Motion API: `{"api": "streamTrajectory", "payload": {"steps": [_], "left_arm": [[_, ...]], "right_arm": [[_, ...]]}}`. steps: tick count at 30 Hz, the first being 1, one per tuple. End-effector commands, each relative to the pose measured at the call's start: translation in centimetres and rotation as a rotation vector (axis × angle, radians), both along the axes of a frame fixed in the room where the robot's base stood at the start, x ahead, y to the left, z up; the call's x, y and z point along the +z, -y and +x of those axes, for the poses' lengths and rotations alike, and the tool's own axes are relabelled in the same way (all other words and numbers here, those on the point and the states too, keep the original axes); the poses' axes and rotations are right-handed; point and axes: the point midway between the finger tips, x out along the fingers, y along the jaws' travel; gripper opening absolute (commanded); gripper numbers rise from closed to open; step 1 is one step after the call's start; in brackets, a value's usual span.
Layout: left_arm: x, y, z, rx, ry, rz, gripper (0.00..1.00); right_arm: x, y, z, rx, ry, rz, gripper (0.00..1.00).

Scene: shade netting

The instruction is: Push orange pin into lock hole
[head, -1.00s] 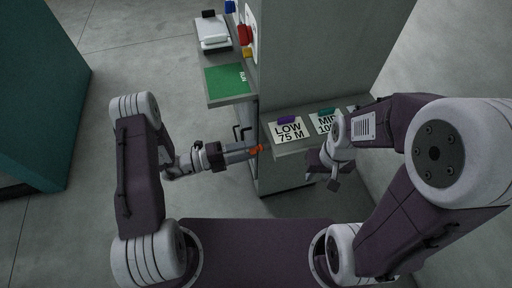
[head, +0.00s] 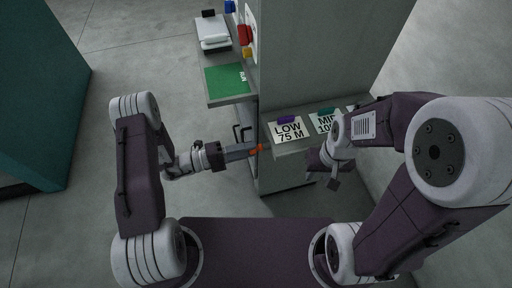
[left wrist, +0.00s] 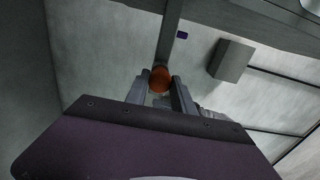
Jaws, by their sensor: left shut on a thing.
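The orange pin (head: 260,148) is at the tip of my left gripper (head: 256,149), beside the front left edge of the grey stand. In the left wrist view the pin (left wrist: 160,76) sits between the two fingertips, its round orange end showing. My left gripper (left wrist: 160,84) is shut on it. The pin's far end meets or overlaps a grey bar (left wrist: 171,38); I cannot tell whether they touch. I cannot make out the lock hole. My right gripper (head: 325,180) hangs in front of the label shelf, its fingers too small to judge.
The grey stand (head: 310,55) has a shelf with a "LOW 75 M" card (head: 289,129) and a second card (head: 325,122). A green "RUN" panel (head: 227,80) lies on the left shelf. A teal cabinet (head: 40,90) stands far left, with open floor between.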

Motion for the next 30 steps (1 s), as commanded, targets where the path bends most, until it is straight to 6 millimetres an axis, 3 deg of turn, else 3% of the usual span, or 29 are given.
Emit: {"api": "streamTrajectory", "payload": {"steps": [22,30], "left_arm": [[0.0,-1.5,-0.4,0.001,0.0,0.0,0.0],[0.0,-3.1,-0.8,0.002,0.0,0.0,0.0]], "right_arm": [[0.3,0.0,0.0,0.0,0.0,0.0,0.36],[0.5,0.0,0.0,0.0,0.0,0.0,0.36]]}}
